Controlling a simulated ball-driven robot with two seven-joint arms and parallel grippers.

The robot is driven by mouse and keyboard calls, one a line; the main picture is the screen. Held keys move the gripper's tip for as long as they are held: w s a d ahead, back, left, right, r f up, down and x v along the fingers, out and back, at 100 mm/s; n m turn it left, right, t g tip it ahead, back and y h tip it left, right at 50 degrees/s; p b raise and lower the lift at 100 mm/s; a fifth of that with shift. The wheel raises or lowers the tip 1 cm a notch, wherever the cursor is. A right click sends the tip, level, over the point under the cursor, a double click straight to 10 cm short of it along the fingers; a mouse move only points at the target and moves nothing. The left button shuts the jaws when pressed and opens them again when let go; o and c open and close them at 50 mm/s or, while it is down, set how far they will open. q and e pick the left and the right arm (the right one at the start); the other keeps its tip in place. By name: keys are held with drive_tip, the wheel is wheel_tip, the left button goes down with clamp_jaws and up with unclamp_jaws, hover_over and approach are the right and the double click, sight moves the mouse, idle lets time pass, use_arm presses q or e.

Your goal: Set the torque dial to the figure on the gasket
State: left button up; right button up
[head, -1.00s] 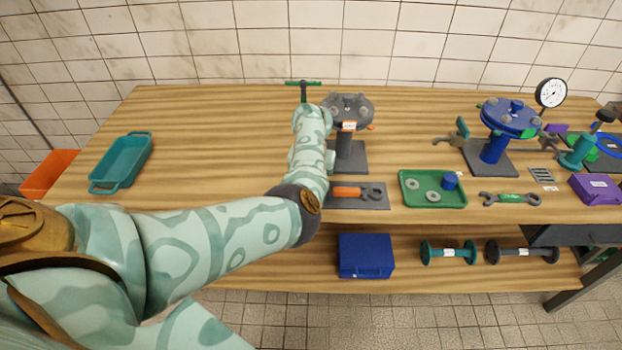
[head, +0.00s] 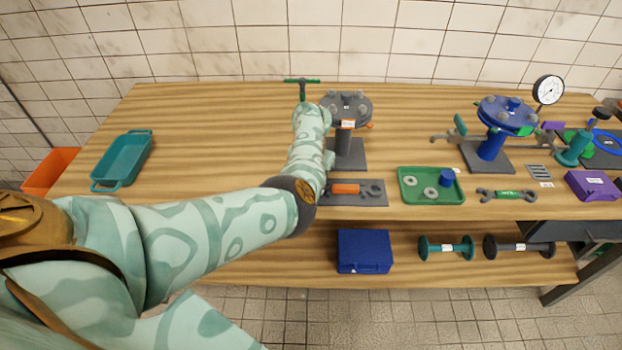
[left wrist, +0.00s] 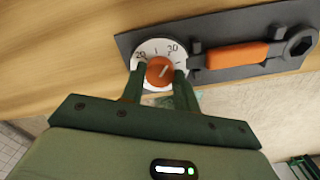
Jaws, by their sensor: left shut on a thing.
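In the left wrist view the torque dial has a white face (left wrist: 158,45) with 20 at left and 30 at right. Its orange knob (left wrist: 160,72) carries a small pale line tilted up and right; the exact reading is unclear. My left gripper (left wrist: 159,78) is shut on this knob, one finger on each side. The dial sits at one end of a dark plate with an orange-handled wrench (left wrist: 236,55), also in the head view (head: 346,188). There my arm hides the dial and gripper. A grey flange stand (head: 346,108) bears an orange-edged label, too small to read. I cannot identify the gasket. My right gripper is out of view.
A green tray (head: 407,197) with two rings and a blue cup lies right of the wrench. Farther right are a blue flange stand (head: 491,146), a gauge (head: 548,90) and a purple box (head: 592,186). A teal tray (head: 123,160) stands left. The bench's left middle is clear.

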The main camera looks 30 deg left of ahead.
use_arm(q)
drive_tip(key=o, duration=1)
wheel_tip(320, 180, up, 16)
drive_tip(key=p, duration=0.5)
drive_tip(key=shift+r, duration=0.2)
